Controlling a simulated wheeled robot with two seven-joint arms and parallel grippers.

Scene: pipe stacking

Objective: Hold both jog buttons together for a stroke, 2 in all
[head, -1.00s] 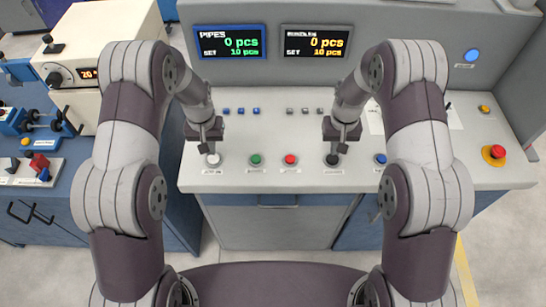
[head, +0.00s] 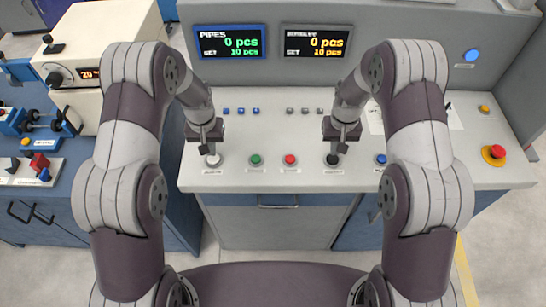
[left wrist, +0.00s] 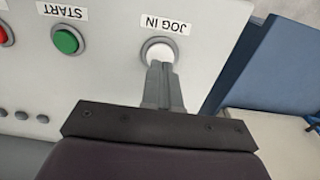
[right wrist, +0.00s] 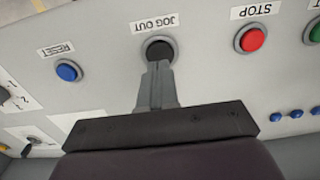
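The white JOG IN button (head: 213,160) is at the left of the console's front row; it also shows in the left wrist view (left wrist: 158,52). My left gripper (head: 211,149) is shut and empty, pointing down, its fingertips (left wrist: 157,66) at the button's edge. The black JOG OUT button (head: 332,160) is further right in the row; it also shows in the right wrist view (right wrist: 160,50). My right gripper (head: 340,148) is shut and empty, its fingertips (right wrist: 158,64) overlapping that button. I cannot tell whether either button is pressed down.
Between them sit the green START button (head: 255,160) and red STOP button (head: 290,160). The blue RESET button (head: 380,159) and a red emergency stop (head: 495,153) are to the right. The pipes display (head: 230,42) and a second display (head: 316,42) both read 0 pcs, set 10.

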